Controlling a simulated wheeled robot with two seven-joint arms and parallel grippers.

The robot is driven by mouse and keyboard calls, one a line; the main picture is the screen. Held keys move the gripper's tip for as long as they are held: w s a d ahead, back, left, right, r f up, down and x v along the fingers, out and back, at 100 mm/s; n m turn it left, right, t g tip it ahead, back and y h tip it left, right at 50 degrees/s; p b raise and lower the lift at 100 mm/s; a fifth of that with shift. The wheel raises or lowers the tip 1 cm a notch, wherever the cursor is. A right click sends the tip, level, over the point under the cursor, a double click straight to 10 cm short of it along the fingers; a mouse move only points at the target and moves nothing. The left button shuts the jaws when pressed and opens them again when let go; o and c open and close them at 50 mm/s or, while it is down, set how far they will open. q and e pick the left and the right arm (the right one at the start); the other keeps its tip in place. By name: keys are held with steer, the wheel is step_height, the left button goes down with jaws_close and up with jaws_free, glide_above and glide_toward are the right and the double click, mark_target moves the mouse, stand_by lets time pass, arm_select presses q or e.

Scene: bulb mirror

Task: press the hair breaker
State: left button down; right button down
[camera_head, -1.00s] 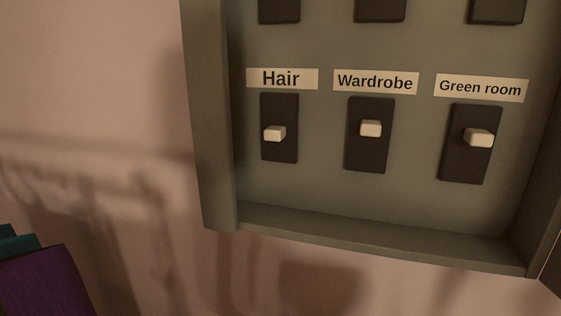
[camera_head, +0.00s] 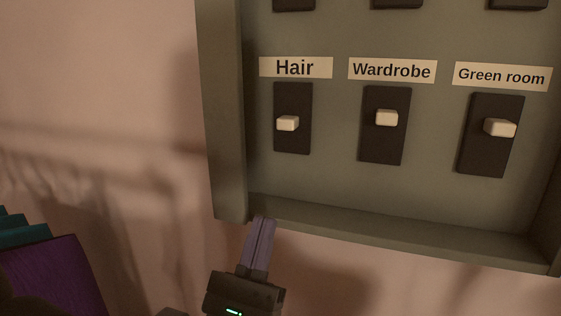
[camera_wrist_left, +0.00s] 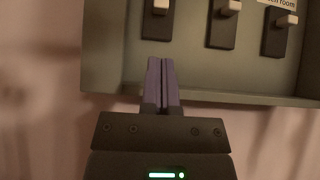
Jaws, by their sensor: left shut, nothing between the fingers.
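The hair breaker (camera_head: 288,123) is a cream toggle on a dark plate under the "Hair" label (camera_head: 295,67), at the left of the row in the head view. Its toggle sits near the middle of the plate, a little lower than the Wardrobe toggle. My left gripper (camera_head: 263,222) is shut and empty, its fingertips in front of the box's lower left edge, below the hair breaker and apart from it. In the left wrist view the shut fingers (camera_wrist_left: 161,62) point up toward the hair breaker (camera_wrist_left: 160,7). My right gripper is not in view.
The Wardrobe breaker (camera_head: 387,118) and Green room breaker (camera_head: 500,128) stand to the right. The grey-green box (camera_head: 229,150) has a raised left wall and bottom ledge (camera_head: 400,236). Purple and teal items (camera_head: 52,275) are at lower left. Bare wall lies left of the box.

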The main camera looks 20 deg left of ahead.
mark_target(285, 128)
arm_select(q)
steer(key=p+x, duration=0.4)
steer(key=x, duration=0.5)
steer(key=shift+p, duration=0.4)
steer(key=shift+w+r, duration=0.25)
steer(key=shift+w, duration=0.15)
steer(key=shift+r, duration=0.1)
step_height(285, 128, up, 2)
steer(key=p, duration=0.2)
steer(key=shift+r+p, duration=0.2)
steer(key=shift+p, duration=0.1)
steer(key=shift+f, duration=0.1)
